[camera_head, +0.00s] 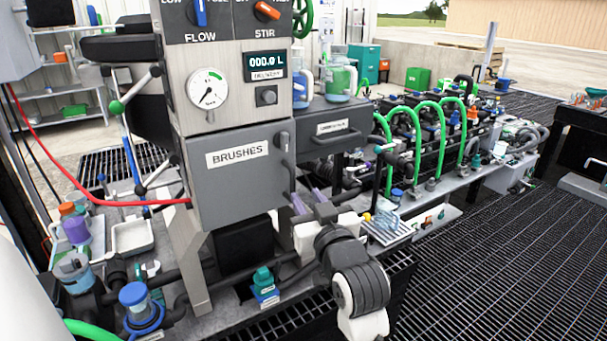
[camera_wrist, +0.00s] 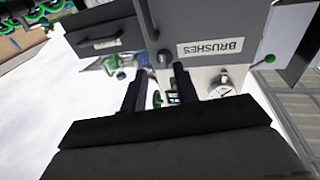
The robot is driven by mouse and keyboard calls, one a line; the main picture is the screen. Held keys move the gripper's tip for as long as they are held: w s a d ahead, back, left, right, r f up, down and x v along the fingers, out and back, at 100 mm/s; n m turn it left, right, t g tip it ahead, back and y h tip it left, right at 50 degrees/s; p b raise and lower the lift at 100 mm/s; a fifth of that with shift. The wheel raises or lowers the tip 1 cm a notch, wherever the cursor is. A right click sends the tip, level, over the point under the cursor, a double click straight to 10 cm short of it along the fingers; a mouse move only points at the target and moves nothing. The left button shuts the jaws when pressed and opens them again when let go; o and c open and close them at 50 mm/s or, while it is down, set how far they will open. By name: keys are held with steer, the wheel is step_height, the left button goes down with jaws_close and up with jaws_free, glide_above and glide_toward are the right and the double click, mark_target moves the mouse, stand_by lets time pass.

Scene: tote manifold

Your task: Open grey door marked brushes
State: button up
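The grey door (camera_head: 232,186) marked BRUSHES is shut on the front of the grey cabinet. Its label appears upside down in the wrist view (camera_wrist: 210,48). A dark upright handle (camera_head: 289,165) runs along the door's right edge, with a small knob or latch (camera_head: 284,138) above it. The handle also shows in the wrist view (camera_wrist: 147,22). My gripper (camera_head: 308,196) is open and empty, just below and to the right of the handle in the head view. In the wrist view its two fingers (camera_wrist: 158,73) are apart, and the knob appears beyond their tips. I see no contact.
A dark drawer (camera_head: 335,127) with a label juts out right of the door. A gauge (camera_head: 207,88) and a digital display (camera_head: 266,65) sit above it. Green hoses (camera_head: 430,130) and pipework fill the bench to the right. The grated floor (camera_head: 500,240) at right is clear.

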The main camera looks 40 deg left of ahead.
mark_target(293, 177)
steer(key=shift+g+h, duration=0.3)
steer(key=p+x, duration=0.1)
steer(key=x, duration=0.3)
steer(key=f+p+x, duration=0.1)
steer(key=x, duration=0.4)
steer(key=w+p+x, duration=0.1)
steer(key=p+x, duration=0.1)
steer(key=x, duration=0.2)
steer(key=shift+w+f, duration=0.15)
steer(key=shift+f, duration=0.2)
jaws_close()
